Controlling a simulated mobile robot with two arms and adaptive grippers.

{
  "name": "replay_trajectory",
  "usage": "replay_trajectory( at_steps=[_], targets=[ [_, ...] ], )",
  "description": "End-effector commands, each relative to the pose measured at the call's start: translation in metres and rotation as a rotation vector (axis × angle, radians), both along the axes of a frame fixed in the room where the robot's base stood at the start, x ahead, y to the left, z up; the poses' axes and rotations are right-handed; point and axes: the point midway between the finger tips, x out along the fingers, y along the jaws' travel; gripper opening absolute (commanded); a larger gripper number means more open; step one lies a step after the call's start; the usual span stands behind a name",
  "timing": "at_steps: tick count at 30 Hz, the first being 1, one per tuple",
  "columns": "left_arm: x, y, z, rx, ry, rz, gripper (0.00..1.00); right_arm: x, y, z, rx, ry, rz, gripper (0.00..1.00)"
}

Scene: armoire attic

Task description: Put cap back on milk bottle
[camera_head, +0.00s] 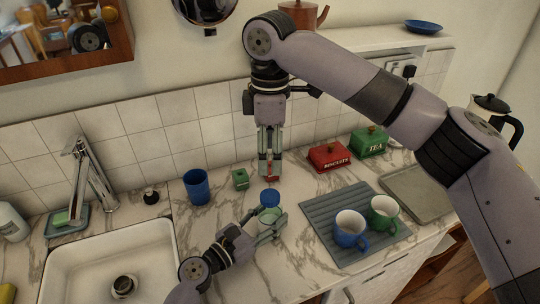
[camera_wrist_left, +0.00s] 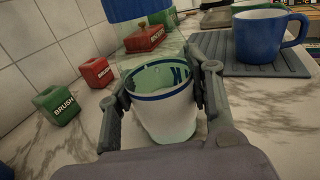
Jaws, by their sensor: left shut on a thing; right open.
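The milk bottle (camera_wrist_left: 165,110) is clear glass with blue lettering and white milk inside; it also shows in the head view (camera_head: 268,215). My left gripper (camera_head: 267,228) is shut around its body, with one finger on each side in the left wrist view (camera_wrist_left: 160,100). The blue cap (camera_head: 270,198) is at the bottle's top, and its lower part shows at the upper edge of the left wrist view (camera_wrist_left: 138,9). I cannot tell whether it is fully seated.
A red box (camera_wrist_left: 97,72) and a green brush box (camera_wrist_left: 57,105) stand near the tiled wall. A blue cup (camera_head: 196,187) is left. Blue (camera_head: 349,229) and green mugs (camera_head: 383,213) stand on a grey mat (camera_head: 318,205) at right. The sink (camera_head: 105,262) is front left.

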Motion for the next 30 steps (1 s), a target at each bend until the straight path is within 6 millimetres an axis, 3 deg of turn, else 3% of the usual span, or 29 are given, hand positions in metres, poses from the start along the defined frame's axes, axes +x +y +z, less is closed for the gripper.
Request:
replay_trajectory(
  at_steps=[3, 4, 14, 24, 30],
  targets=[
    [0.000, 0.000, 0.000, 0.000, 0.000, 0.000, 0.00, 0.000, 0.000, 0.000, 0.000, 0.000, 0.000, 0.60],
    [0.000, 0.000, 0.000, 0.000, 0.000, 0.000, 0.48, 0.000, 0.000, 0.000, 0.000, 0.000, 0.000, 0.60],
    [0.000, 0.000, 0.000, 0.000, 0.000, 0.000, 0.70, 0.000, 0.000, 0.000, 0.000, -0.001, 0.000, 0.60],
    [-0.002, 0.002, 0.000, 0.001, 0.001, 0.000, 0.70, 0.000, 0.000, -0.001, 0.000, -0.001, 0.000, 0.60],
    [-0.021, 0.021, -0.002, 0.003, 0.001, 0.001, 0.70, 0.000, 0.000, -0.001, 0.000, -0.001, 0.000, 0.60]
  ],
)
